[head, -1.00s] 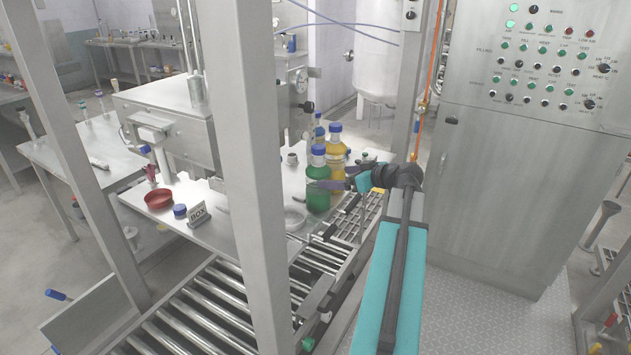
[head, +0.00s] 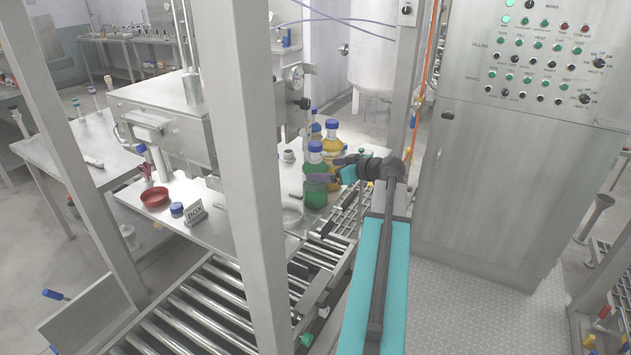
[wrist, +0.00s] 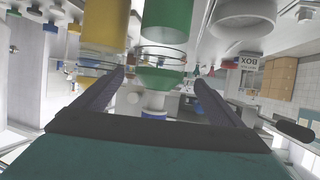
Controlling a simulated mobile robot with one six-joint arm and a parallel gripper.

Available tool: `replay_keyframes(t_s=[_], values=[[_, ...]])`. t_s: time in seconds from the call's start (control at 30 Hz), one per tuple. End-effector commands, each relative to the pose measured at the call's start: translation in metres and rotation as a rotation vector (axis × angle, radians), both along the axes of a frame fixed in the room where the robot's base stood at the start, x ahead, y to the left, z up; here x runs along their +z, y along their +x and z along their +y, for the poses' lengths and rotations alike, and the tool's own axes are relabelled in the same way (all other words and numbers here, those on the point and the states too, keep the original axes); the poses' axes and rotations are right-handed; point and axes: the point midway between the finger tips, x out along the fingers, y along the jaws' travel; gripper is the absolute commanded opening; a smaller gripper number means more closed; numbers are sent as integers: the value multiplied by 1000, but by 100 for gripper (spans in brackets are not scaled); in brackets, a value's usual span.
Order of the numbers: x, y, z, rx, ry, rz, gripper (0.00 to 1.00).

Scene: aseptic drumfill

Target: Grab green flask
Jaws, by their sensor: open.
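The green flask (head: 316,193) has a blue cap and stands upright on the steel worktop, in front of a yellow flask (head: 333,151). I cannot tell whether either finger touches the glass. The yellow flask (wrist: 105,25) is close beside the left finger there.
Another blue-capped bottle (head: 316,128) stands behind. A steel post (head: 251,180) and roller conveyor (head: 205,315) are in front.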

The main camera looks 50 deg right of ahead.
Motion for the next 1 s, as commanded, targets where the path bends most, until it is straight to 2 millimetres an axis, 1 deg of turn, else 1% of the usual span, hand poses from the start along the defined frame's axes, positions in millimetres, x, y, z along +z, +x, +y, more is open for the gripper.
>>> replay_keyframes(t_s=[0.03, 0.1, 0.3, 0.43, 0.77, 0.87, 1.0], values=[[-1, 8, -1, 1, 0, 0, 91], [-6, 18, 0, 1, 2, 1, 91], [-14, 36, -1, 1, 1, 0, 91], [-17, 40, -1, -1, 1, 0, 91], [-17, 40, -1, -1, 1, 0, 91], [-18, 43, -2, -2, 1, 0, 91], [-22, 54, -2, 0, 1, 0, 91]])
